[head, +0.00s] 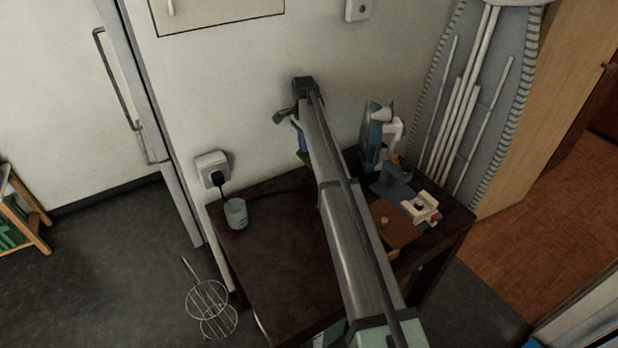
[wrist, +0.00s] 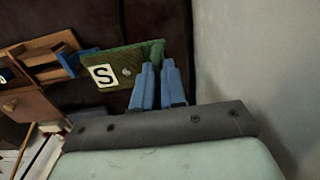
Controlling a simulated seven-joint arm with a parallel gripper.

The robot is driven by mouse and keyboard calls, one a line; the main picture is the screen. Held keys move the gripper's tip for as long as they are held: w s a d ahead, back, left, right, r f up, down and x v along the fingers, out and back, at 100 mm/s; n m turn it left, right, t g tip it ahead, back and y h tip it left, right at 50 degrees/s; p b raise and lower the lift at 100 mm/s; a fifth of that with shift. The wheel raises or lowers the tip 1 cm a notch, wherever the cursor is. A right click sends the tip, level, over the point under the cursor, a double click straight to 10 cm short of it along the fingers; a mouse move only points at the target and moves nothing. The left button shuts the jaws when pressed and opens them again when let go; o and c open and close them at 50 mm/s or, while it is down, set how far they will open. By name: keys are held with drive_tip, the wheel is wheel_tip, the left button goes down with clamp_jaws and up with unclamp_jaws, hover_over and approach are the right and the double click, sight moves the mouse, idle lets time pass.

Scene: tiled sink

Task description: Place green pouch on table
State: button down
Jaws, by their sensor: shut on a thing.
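The green pouch (wrist: 126,62) bears a white label with a black letter S. It hangs at the tips of my gripper (wrist: 157,66), whose two blue fingers are closed on its right end. In the head view my gripper (head: 299,135) is at the far end of my arm, near the wall above the back of the table. Only a small green bit of the pouch shows there, the rest hidden behind my arm. The dark brown table (head: 275,265) stands below, partly covered by my arm.
A glass (head: 236,214) stands at the table's left edge. An iron (head: 372,140), a blue-grey cloth (head: 393,186), a brown box (head: 395,224) and a cream object (head: 421,207) crowd the right side. An ironing board (head: 480,90) leans behind. The table's front left is clear.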

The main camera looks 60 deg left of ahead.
wheel_tip(320, 180, down, 10)
drive_tip(key=shift+r, duration=0.1)
idle(0.4)
drive_tip(key=c, duration=1.2)
unclamp_jaws()
wheel_tip(320, 180, up, 12)
